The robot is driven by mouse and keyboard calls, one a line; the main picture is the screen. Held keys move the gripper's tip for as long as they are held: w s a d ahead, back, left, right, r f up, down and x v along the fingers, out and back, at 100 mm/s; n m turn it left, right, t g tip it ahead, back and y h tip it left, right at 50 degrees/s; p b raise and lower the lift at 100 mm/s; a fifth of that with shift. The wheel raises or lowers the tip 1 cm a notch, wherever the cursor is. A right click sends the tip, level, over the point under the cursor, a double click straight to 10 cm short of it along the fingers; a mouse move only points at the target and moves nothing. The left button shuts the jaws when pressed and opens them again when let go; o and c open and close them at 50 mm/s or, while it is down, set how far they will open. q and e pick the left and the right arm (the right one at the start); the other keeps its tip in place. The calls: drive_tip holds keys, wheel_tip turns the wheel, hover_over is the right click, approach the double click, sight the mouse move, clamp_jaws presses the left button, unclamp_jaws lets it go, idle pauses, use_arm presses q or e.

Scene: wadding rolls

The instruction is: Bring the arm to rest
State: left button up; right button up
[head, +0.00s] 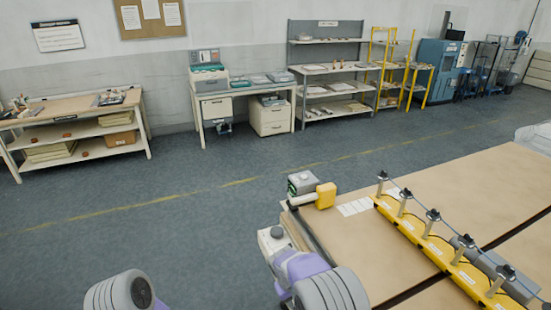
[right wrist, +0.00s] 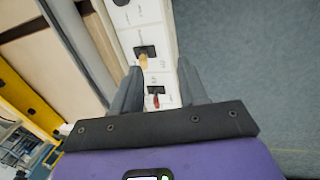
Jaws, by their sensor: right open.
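My right arm (head: 300,265) comes in at the bottom middle of the head view, beside the near left edge of the table. Its fingers are hidden there. In the right wrist view, my right gripper (right wrist: 158,68) is open, with its two grey fingers apart and nothing held between them. Behind the fingers is a white panel (right wrist: 130,15) with a yellow switch (right wrist: 143,60) and a red switch (right wrist: 156,101). I cannot tell how far the fingertips are from it. A rounded grey-white link of my left arm (head: 125,290) shows at the bottom left; the left gripper is out of view.
The brown-topped table (head: 365,245) fills the right side. A yellow bar (head: 435,245) with several clamps crosses it, beside a grey roll (head: 500,270). A yellow-and-grey device (head: 325,195) sits at the table corner. The floor (head: 150,220) to the left is clear.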

drive_tip(key=s+d+f+m+g+y, duration=0.1)
drive_tip(key=s+d+f+m+y, duration=0.1)
drive_tip(key=s+f, duration=0.5)
drive_tip(key=s+d+f+m+g+y, duration=0.1)
drive_tip(key=s+d+f+m+y, duration=0.15)
drive_tip(key=s+f, duration=0.5)
drive_tip(key=s+a+m+t+y, duration=0.1)
drive_tip(key=s+a+m+y, duration=0.1)
drive_tip(key=s, duration=0.7)
use_arm(q)
wheel_tip(320, 180, down, 10)
drive_tip(key=w+b, duration=0.1)
drive_tip(key=b, duration=0.9)
drive_tip(key=shift+f, duration=0.25)
use_arm(e)
wheel_tip(320, 180, down, 10)
drive_tip(key=shift+w+d+f+t, duration=0.15)
drive_tip(key=shift+w+f+t, duration=0.05)
drive_tip(key=shift+f+t, duration=0.1)
use_arm(q)
drive_tip(key=shift+w, duration=0.1)
